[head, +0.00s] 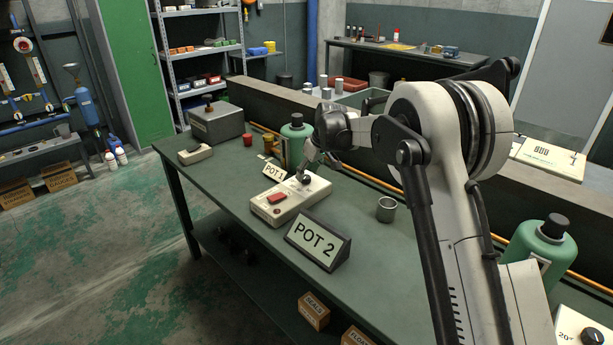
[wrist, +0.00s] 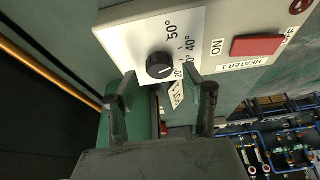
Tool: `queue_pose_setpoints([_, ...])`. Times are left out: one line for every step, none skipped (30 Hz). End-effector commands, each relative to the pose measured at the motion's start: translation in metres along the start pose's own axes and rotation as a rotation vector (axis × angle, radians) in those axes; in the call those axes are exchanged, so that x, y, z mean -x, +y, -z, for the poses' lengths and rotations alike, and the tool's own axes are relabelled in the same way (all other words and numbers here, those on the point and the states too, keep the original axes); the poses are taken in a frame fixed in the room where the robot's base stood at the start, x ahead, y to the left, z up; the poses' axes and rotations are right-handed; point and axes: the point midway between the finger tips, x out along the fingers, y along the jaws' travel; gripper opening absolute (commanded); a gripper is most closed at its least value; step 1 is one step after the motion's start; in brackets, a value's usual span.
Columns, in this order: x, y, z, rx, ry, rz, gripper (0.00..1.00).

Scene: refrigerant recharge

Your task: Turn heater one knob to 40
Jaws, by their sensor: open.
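The heater one box (head: 272,210) is a pale unit on the green workbench, with a red switch (head: 277,198) and a dark round knob (head: 304,178). In the wrist view its label reads HEATER 1. The black knob (wrist: 159,66) there sits on a white dial plate (wrist: 185,22) marked 50° and 40°, with lower marks partly hidden by a fingertip. A small pale mark shows on the knob; its exact setting is too small to tell. My gripper (wrist: 160,82) is open, with its fingertips to either side just below the knob. In the head view my gripper (head: 313,164) is over the knob end.
A POT 1 sign (head: 274,171) and green bottle (head: 297,132) stand behind the box. A POT 2 sign (head: 317,241) stands in front, and a metal cup (head: 386,209) is to the right. A low wall (head: 262,99) runs behind the bench (head: 225,183).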

Motion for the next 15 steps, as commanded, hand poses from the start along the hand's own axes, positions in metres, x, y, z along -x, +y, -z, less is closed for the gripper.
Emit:
queue_pose_setpoints([0.011,0.000,0.000,-0.001,0.000,0.000,0.46])
queue_pose_setpoints([0.017,0.000,0.000,-0.001,0.000,0.000,0.46])
queue_pose_setpoints([0.025,0.000,0.000,-0.001,0.000,0.000,0.46])
queue_pose_setpoints([0.031,0.000,-0.001,-0.001,0.000,0.000,0.46])
queue_pose_setpoints([0.037,0.001,0.000,-0.001,0.000,0.000,0.46])
queue_pose_setpoints([0.045,0.001,0.000,-0.001,0.000,0.000,0.46])
queue_pose_setpoints([0.051,0.001,0.000,-0.001,0.000,0.000,0.46])
queue_pose_setpoints([0.057,0.000,-0.001,-0.001,0.000,0.000,0.46])
queue_pose_setpoints([0.064,0.000,0.000,0.000,0.000,0.000,0.46])
queue_pose_setpoints([0.069,0.000,0.000,0.000,0.000,0.000,0.46])
queue_pose_setpoints([0.073,0.000,0.000,0.000,0.000,0.000,0.46])
queue_pose_setpoints([0.079,0.000,0.000,0.000,0.000,0.000,0.46])
queue_pose_setpoints([0.083,0.000,0.000,0.000,0.000,0.000,0.46])
queue_pose_setpoints([0.086,0.000,0.000,0.000,0.000,0.000,0.46])
queue_pose_setpoints([0.089,0.000,0.000,0.000,0.000,0.000,0.46])
